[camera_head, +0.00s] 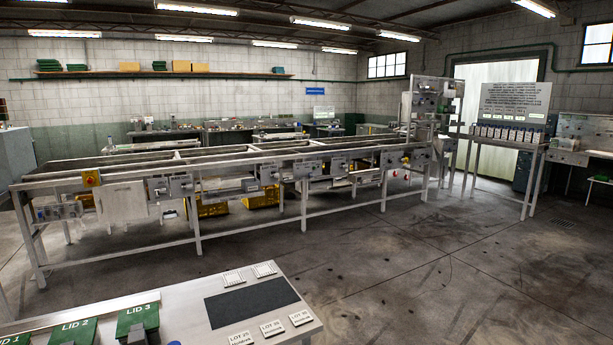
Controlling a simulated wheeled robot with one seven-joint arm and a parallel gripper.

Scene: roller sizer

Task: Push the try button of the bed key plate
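A long grey metal roller sizer (250,159) stands across the middle of the room. Several small grey control plates and boxes run along its near side, among them one left of centre (182,186), one at centre (270,175) and one toward the right end (391,159). A yellow box with a red button (91,180) sits near the left end. I cannot tell which plate is the bed key plate, and no try button can be made out at this size. My gripper is not in view.
A near bench holds a dark mat (252,302), lot cards (272,328) and green lids (138,318). Yellow crates (212,209) sit under the sizer. A stand with a sign board (515,100) is at right. The floor (420,265) between bench and sizer is clear.

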